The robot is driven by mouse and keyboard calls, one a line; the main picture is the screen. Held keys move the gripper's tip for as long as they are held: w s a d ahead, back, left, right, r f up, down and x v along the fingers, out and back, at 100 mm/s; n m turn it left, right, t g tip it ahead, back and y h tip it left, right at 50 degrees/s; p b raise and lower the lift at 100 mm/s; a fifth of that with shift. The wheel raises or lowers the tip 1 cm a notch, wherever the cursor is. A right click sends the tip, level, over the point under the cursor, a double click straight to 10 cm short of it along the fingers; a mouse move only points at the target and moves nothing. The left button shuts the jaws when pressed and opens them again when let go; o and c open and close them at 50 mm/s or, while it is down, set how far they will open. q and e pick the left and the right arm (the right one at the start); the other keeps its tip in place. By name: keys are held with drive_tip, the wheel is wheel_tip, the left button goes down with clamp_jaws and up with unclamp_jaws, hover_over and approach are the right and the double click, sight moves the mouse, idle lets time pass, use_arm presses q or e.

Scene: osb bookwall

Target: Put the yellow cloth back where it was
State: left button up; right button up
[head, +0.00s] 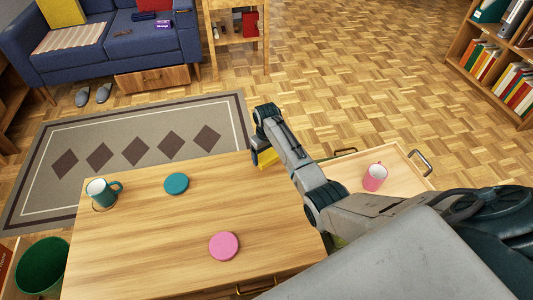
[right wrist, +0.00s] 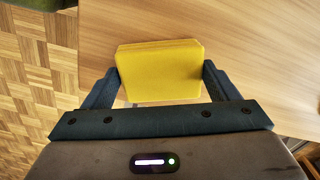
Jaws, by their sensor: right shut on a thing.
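The yellow cloth (right wrist: 160,68) looks like a folded flat pad in the right wrist view. It sits between the two dark fingers of my right gripper (right wrist: 160,85), which is shut on it. In the head view only a small yellow part of the cloth (head: 268,157) shows beside my right gripper (head: 262,150), at the far right corner of the wooden table (head: 130,245). The gripper and arm hide the rest. I cannot tell whether the cloth touches the tabletop. My left gripper is not in view.
A teal mug (head: 98,193) on a ring-shaped coaster, a teal disc (head: 176,183) and a pink disc (head: 224,246) are on the table. A pink mug (head: 375,177) stands on a wooden surface with metal handles at right. A green bin (head: 41,266) stands at left.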

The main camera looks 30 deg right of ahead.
sight(266, 156)
drive_tip(key=o, duration=0.9)
